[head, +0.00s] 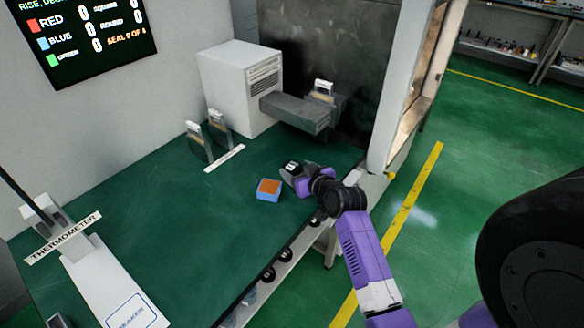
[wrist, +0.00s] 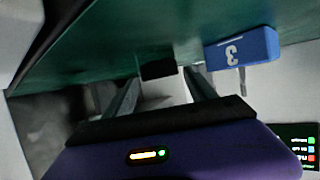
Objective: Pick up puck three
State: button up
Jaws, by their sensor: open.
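Puck three is a blue block with an orange top (head: 268,190) on the green bench top, near the bench's front edge. In the wrist view its blue side (wrist: 242,50) shows a white 3, upside down, to the right of my fingers. My gripper (head: 287,176) is low over the bench, just right of the puck in the head view. Its two fingers (wrist: 161,76) are apart, and the puck is outside them. A small dark block (wrist: 158,69) shows near the fingertips; I cannot tell what it is.
A white box unit (head: 238,85) with a grey arm-like block stands behind. Two upright holders (head: 208,135) stand back left. A thermometer stand (head: 62,240) is at far left. A white post (head: 395,90) rises at right. The bench left of the puck is clear.

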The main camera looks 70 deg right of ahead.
jog(key=shift+x, duration=1.05)
jog(key=c, duration=1.2)
jog(key=shift+r, duration=0.1)
